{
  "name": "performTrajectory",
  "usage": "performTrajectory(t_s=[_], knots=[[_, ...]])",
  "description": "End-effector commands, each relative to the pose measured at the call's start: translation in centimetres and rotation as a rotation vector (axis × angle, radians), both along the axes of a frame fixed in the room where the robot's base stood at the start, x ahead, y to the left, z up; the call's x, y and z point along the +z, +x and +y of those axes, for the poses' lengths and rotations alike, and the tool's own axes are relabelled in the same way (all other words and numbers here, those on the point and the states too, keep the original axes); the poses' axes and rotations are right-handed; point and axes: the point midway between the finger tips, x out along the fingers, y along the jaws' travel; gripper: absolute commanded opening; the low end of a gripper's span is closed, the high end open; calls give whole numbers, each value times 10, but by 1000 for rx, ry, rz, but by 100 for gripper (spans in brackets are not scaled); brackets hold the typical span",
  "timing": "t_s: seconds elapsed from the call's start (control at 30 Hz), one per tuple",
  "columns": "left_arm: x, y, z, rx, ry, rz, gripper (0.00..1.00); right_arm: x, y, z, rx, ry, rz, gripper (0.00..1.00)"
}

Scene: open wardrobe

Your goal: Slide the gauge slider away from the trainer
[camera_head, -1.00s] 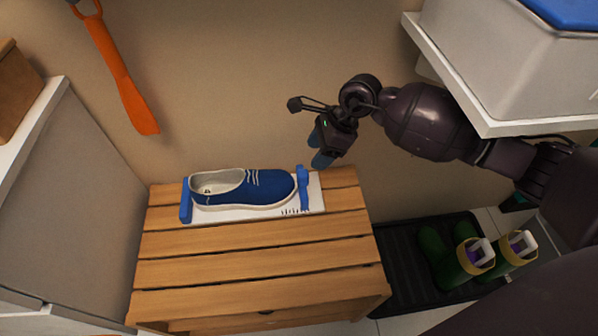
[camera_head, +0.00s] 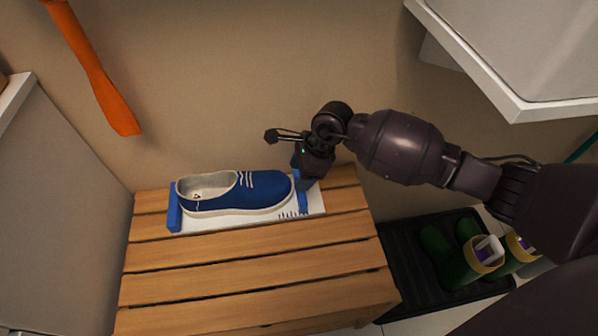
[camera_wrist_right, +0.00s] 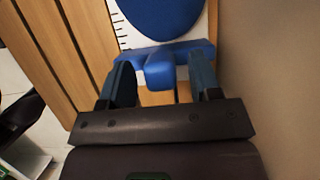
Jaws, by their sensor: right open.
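A blue trainer (camera_head: 240,191) with a white sole lies on a white gauge board (camera_head: 230,221) on the slatted wooden bench. A blue end stop (camera_head: 174,208) stands at its heel. The blue gauge slider (camera_head: 303,199) is at the toe, partly hidden by my right gripper (camera_head: 304,180). In the right wrist view the slider (camera_wrist_right: 165,62) has a knob pointing toward me. My right gripper (camera_wrist_right: 160,80) is open there, with one finger on each side of the knob. The trainer's toe (camera_wrist_right: 160,16) lies just beyond the slider. My left gripper is not in view.
The wooden bench (camera_head: 250,285) has bare slats in front of the board. A wall runs close behind it. A black tray (camera_head: 405,245) with green boots (camera_head: 465,255) is at right, and a white shelf (camera_head: 510,95) overhangs at upper right. An orange shoehorn (camera_head: 100,85) hangs at left.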

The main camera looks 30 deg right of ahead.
Motion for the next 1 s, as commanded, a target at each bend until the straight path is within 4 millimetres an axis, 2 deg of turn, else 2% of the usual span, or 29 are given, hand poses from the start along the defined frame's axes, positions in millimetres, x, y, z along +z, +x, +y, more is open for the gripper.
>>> performTrajectory(t_s=[0.33,0.7,0.87,1.0], knots=[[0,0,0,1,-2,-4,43,-1,1,1,1,1,-2,56],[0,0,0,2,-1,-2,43,-1,1,1,0,1,-1,0],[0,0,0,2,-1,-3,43,-1,0,0,0,0,-1,0],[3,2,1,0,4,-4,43,0,-3,-13,-1,-2,-1,0]])
